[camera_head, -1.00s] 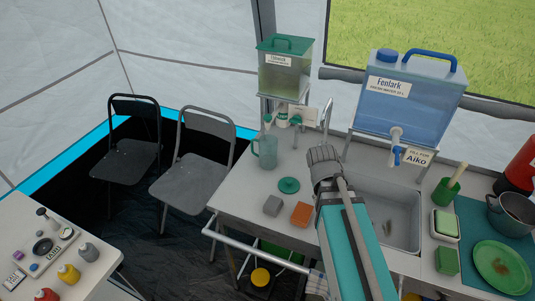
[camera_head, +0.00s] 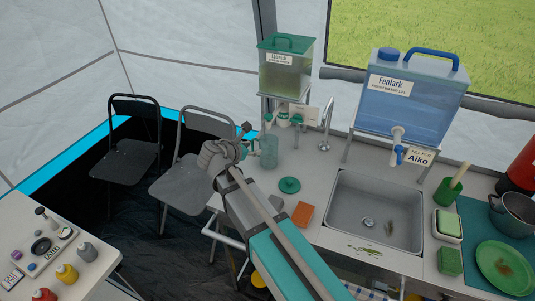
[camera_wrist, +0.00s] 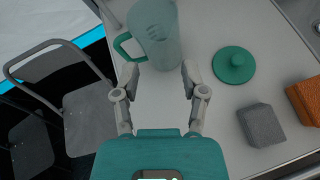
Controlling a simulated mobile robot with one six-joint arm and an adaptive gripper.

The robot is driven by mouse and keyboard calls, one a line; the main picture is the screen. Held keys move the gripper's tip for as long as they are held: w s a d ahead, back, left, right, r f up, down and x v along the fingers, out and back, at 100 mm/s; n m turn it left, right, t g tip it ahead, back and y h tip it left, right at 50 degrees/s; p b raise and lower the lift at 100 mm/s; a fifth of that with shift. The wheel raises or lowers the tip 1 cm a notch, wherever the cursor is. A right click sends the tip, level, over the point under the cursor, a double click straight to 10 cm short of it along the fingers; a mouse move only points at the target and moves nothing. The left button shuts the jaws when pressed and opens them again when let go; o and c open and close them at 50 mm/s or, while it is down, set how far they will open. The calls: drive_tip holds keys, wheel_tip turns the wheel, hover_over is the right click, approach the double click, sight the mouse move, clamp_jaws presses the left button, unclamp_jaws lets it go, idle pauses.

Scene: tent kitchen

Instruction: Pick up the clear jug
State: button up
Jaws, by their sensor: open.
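The clear jug (camera_head: 268,151) stands on the counter's left part, below the green-lidded dispenser. It is pale, see-through and greenish. In the wrist view the jug (camera_wrist: 158,32) is just ahead of the fingers, with its green handle (camera_wrist: 125,45) on the left. My gripper (camera_head: 240,138) is beside the jug on its left in the head view. In the wrist view my gripper (camera_wrist: 157,72) is open, its two fingers spread apart with bare counter between them. The fingertips reach close to the jug's near side; I cannot tell whether they touch it.
A green round lid (camera_wrist: 234,65) lies right of the jug. A grey sponge (camera_wrist: 261,125) and an orange block (camera_head: 302,214) lie nearer the counter's front. The sink (camera_head: 373,210) is to the right. Folding chairs (camera_head: 192,170) stand left of the counter. A tap (camera_head: 325,128) stands behind.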

drive_tip(key=a+n, duration=0.1)
drive_tip(key=a, duration=0.1)
drive_tip(key=a+r+n+t, duration=0.1)
drive_tip(key=a, duration=0.1)
drive_tip(key=shift+r+n+t, duration=0.2)
drive_tip(key=shift+n+t, duration=0.1)
drive_tip(key=shift+w+d, duration=0.1)
drive_tip(key=b, duration=0.3)
approach(263, 137)
drive_tip(key=shift+r+x, duration=0.1)
drive_tip(key=shift+x, duration=0.85)
drive_tip(key=shift+r+x, duration=0.15)
drive_tip(key=shift+x, duration=0.8)
drive_tip(key=shift+w+d+f, duration=0.1)
drive_tip(key=shift+w+f, duration=0.05)
drive_tip(key=shift+b+x, duration=1.3)
drive_tip(key=shift+x, duration=1.2)
clamp_jaws()
